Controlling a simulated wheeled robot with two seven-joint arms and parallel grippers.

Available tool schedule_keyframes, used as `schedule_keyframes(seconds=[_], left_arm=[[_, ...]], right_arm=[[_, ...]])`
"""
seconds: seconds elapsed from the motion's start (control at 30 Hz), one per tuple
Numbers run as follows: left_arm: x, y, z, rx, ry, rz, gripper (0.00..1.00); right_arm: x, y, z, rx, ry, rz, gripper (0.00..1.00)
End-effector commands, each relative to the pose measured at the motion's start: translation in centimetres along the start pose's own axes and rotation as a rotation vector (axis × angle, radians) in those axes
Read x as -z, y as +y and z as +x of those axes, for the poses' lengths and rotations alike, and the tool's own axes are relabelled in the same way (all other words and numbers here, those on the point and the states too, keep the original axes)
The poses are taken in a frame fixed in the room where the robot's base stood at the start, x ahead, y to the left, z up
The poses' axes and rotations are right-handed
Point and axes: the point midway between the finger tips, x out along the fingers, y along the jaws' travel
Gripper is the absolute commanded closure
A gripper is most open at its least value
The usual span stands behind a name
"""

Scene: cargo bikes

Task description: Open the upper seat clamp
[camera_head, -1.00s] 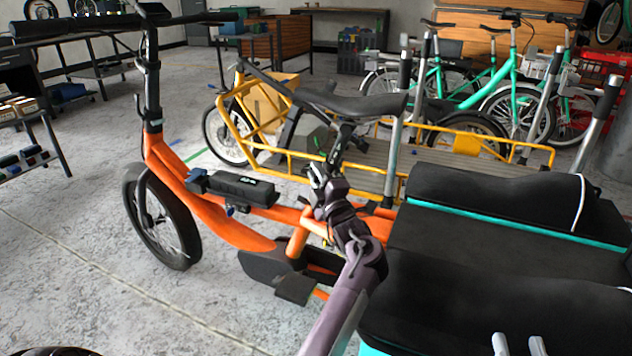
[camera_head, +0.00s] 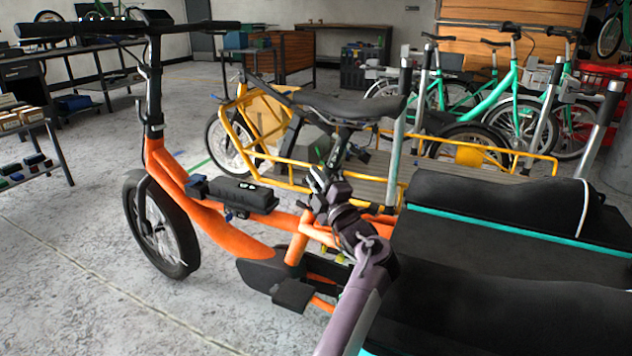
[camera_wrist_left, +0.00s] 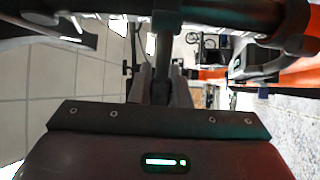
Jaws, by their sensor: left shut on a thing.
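The orange cargo bike (camera_head: 230,234) stands in front of me, its black saddle (camera_head: 345,107) on a post above the frame. My left gripper (camera_head: 320,187) is at the seat post below the saddle, its arm rising from the bottom. In the left wrist view my left gripper's two grey fingers (camera_wrist_left: 160,84) stand close together on either side of a narrow dark part. This is at the seat clamp area, but the gripper covers the upper seat clamp, so the lever's position cannot be made out. My right gripper is not in view.
The black padded rear cargo bench (camera_head: 490,240) with teal trim fills the right. A yellow cargo bike (camera_head: 262,150) stands just behind, with teal bikes (camera_head: 490,100) beyond. A shelf with boxes (camera_head: 25,130) is at the left. The floor at front left is clear.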

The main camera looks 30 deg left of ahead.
Motion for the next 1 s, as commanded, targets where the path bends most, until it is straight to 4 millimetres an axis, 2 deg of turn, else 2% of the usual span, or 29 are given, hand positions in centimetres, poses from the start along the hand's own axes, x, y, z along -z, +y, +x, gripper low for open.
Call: schedule_keyframes(seconds=[0.37, 0.4, 0.53, 0.83, 1.0], left_arm=[[0.0, 0.2, 0.1, -0.003, 0.0, -0.002, 1.0], [0.0, 0.2, 0.1, -0.003, 0.0, -0.003, 0.8], [0.0, 0.2, 0.0, -0.002, 0.001, -0.002, 0.63], [0.0, 0.1, 0.0, -0.001, -0.001, -0.001, 0.62], [0.3, 0.5, 0.1, -0.001, -0.029, 0.003, 0.62]], right_arm=[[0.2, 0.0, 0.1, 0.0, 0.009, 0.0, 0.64], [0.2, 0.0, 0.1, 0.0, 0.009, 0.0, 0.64], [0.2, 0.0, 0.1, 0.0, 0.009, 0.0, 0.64], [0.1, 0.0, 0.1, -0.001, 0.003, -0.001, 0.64], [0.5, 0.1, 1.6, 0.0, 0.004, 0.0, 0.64]])
